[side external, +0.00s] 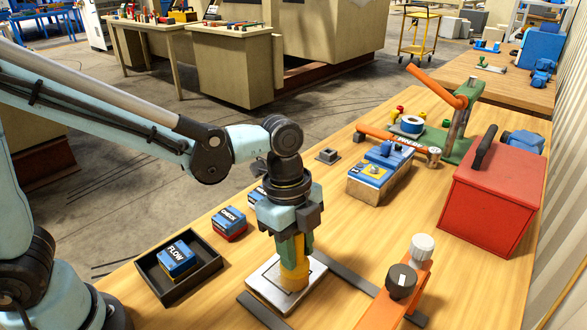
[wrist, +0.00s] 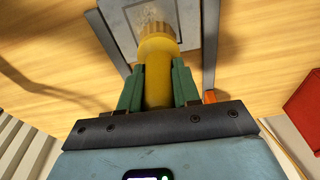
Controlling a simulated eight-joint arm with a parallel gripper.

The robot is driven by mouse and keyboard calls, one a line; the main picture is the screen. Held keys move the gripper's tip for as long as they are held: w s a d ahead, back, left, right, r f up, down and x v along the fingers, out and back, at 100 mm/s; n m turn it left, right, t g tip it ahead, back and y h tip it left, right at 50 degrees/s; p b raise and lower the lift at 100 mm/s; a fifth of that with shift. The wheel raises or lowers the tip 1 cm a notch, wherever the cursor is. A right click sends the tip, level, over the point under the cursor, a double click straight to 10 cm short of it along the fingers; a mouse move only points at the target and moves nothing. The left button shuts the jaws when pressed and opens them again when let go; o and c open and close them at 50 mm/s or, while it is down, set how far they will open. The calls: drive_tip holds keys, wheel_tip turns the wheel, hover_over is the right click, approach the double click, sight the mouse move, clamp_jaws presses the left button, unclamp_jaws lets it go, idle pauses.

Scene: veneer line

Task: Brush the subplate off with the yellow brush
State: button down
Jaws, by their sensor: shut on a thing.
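My gripper (side external: 297,248) is shut on the yellow brush (side external: 294,278), which hangs upright between the green fingers. The brush (wrist: 157,75) also shows between the fingers in the wrist view. The subplate (side external: 266,291) is a pale metal plate lying on the wooden bench directly below the brush. The brush's lower end is at or just above the plate; I cannot tell whether it touches. In the wrist view the subplate (wrist: 192,28) shows a thin dark outline and whitish specks beside the brush end; whether these are dust or bristles is unclear.
Grey strips (side external: 347,279) flank the subplate. A black tray (side external: 206,283) holding a blue FLOW box stands left. An orange bar with knobs (side external: 399,300) is close on the right. A blue-topped block (side external: 381,172) and a red case (side external: 492,205) stand farther back.

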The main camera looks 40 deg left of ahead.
drive_tip(key=shift+d, duration=1)
drive_tip(key=shift+a+f, duration=0.1)
drive_tip(key=shift+a, duration=3.75)
wheel_tip(320, 180, up, 6)
wheel_tip(320, 180, up, 3)
drive_tip(key=shift+r, duration=0.1)
drive_tip(key=shift+d, duration=0.1)
